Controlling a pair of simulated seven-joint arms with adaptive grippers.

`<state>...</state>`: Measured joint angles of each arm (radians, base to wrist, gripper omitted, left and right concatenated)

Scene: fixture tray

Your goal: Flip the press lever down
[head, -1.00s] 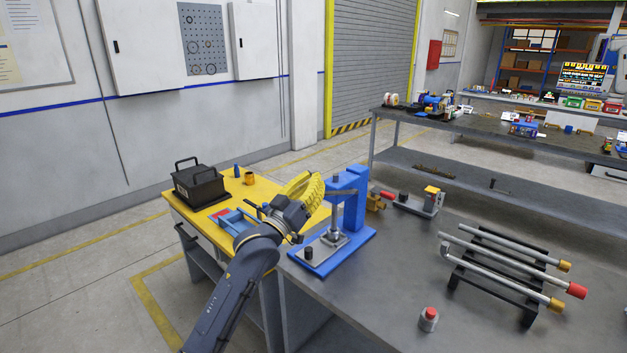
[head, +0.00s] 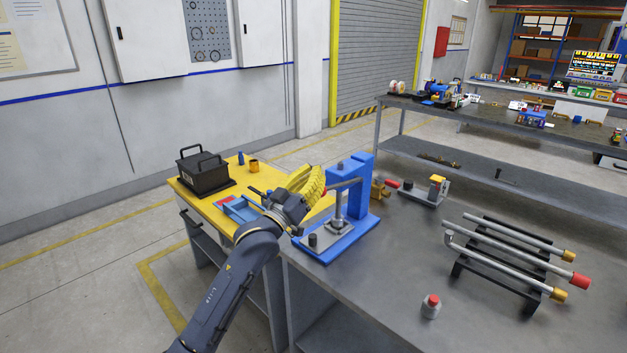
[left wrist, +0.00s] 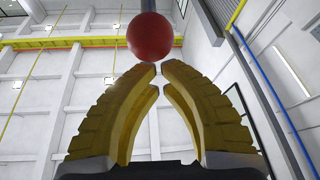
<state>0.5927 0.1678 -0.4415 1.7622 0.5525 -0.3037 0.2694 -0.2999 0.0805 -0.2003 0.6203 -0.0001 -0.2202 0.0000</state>
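The blue arbor press (head: 358,190) stands at the left end of the grey bench, with a steel ram over its base plate. Its grey lever (head: 346,184) sticks out to the left from the top of the column, close to level. My left gripper (head: 322,186), with yellow ribbed fingers, is at the lever's outer end. In the left wrist view the lever's red ball knob (left wrist: 150,38) sits just beyond the fingertips (left wrist: 159,68), not between them. The fingertips are nearly together, with nothing held. Contact with the knob cannot be told. My right gripper is not in view.
A toggle clamp (head: 426,194) stands right of the press. A black rack (head: 497,285) with metal rods is further right, and a small red-topped cylinder (head: 431,306) is near the front. A yellow table (head: 215,200) with a black toolbox (head: 205,178) lies left.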

